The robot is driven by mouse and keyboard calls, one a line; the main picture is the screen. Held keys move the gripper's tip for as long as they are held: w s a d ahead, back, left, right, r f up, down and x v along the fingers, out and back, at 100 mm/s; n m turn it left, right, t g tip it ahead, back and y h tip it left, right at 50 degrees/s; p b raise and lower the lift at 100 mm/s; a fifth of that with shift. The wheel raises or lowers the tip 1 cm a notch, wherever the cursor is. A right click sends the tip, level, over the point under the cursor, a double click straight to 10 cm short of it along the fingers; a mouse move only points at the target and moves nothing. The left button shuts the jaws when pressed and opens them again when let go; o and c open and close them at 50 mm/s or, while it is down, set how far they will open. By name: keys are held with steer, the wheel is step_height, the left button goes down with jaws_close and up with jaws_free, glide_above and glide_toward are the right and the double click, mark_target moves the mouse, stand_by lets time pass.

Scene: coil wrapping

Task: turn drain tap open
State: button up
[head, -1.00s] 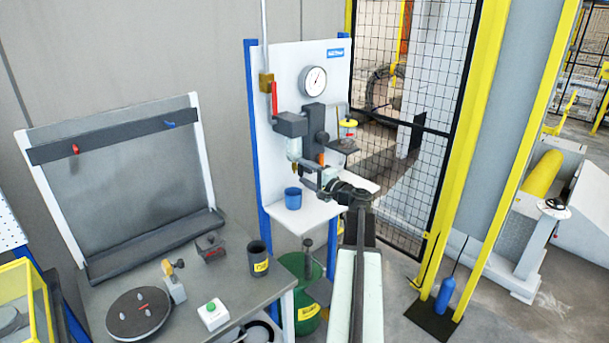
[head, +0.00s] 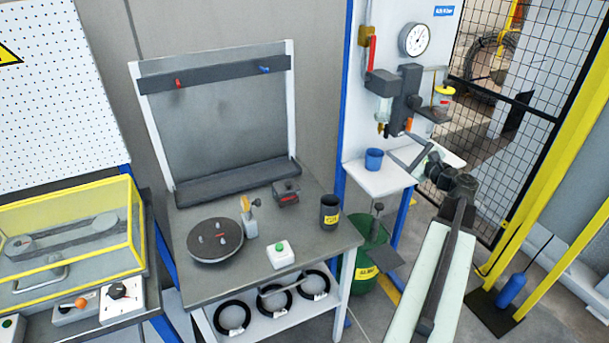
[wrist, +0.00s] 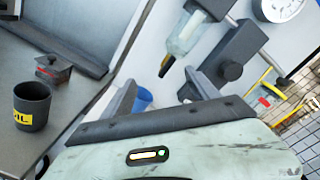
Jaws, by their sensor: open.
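The filter unit hangs on the white panel (head: 358,95). Its clear bowl (head: 383,108) ends in a small drain tap (head: 380,129) with a brass-coloured look. In the wrist view the bowl (wrist: 186,38) shows above my gripper, with the dark drain tap tip (wrist: 166,66) at its lower end. My gripper (head: 408,152) is open, to the right of and a little below the tap in the head view. Its two fingers (wrist: 160,95) stand apart in the wrist view, with nothing between them that I can see held. The tap's turn position is too small to tell.
A blue cup (head: 374,158) stands on the white shelf (head: 385,183) below the bowl. A gauge (head: 414,40) and a red lever (head: 372,54) are above. The workbench (head: 315,245) at left holds a black cup (head: 330,210). A green bin (head: 370,262) stands below the shelf.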

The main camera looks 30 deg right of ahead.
steer(key=w+a+f+n+g+y, duration=0.2)
steer(key=w+a+f+n, duration=0.1)
steer(key=a, duration=0.6)
steer(key=w+a+f+n+g+y, duration=0.2)
steer(key=w+a, duration=0.3)
steer(key=a, duration=0.5)
steer(key=w+a+f+n+g+y, duration=0.1)
steer(key=w+a+f+n, duration=0.3)
steer(key=a, duration=0.5)
steer(key=shift+w+a+n+g+y, duration=0.15)
steer(key=shift+w+n+g+y, duration=0.3)
steer(key=shift+y, duration=0.45)
steer(key=shift+f, duration=0.1)
